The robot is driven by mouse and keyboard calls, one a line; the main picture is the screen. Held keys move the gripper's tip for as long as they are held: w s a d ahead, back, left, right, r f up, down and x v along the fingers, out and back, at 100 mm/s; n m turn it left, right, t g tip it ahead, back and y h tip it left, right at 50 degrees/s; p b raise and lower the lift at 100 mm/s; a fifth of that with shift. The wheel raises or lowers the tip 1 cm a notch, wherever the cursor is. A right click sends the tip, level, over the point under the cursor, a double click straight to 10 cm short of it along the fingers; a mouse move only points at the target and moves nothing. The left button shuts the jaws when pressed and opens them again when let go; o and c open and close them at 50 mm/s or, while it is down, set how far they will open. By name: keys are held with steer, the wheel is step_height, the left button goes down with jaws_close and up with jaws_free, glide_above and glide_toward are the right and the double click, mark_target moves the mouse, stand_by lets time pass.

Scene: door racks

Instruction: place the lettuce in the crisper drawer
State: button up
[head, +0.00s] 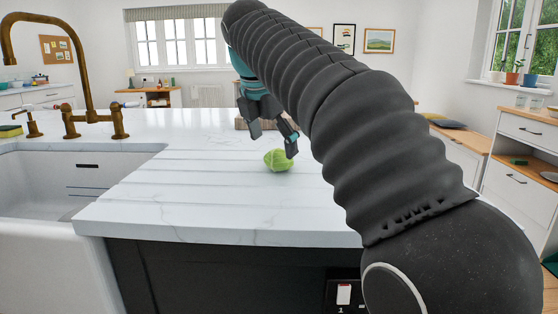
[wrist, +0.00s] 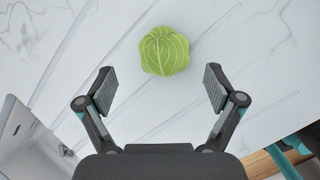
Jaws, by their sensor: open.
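The lettuce (head: 278,160) is a small round green head on the white marble counter (head: 190,200). In the wrist view the lettuce (wrist: 164,51) lies just beyond the fingertips and between their lines. My gripper (head: 273,135) is open and empty above the counter, close to the lettuce. In the wrist view my gripper (wrist: 160,88) shows both fingers spread wide with bare counter between them. I see no crisper drawer or fridge in either view.
A white sink (head: 40,190) with a brass tap (head: 90,110) is at the left. A wooden block (head: 243,122) stands behind my gripper. White drawers (head: 520,170) stand at the right. The counter around the lettuce is mostly clear.

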mark_target(276, 150)
steer(key=shift+b+x, duration=0.45)
steer(key=shift+x, duration=1.55)
steer(key=shift+s+d, duration=0.15)
steer(key=shift+s, duration=0.05)
steer(key=c, duration=1.2)
steer(key=shift+r, duration=0.1)
steer(key=shift+r+p, duration=0.45)
steer(key=shift+r, duration=1)
steer(key=s+d+r, duration=0.6)
steer(key=d+r, duration=0.2)
steer(key=d, duration=0.1)
steer(key=shift+d, duration=0.4)
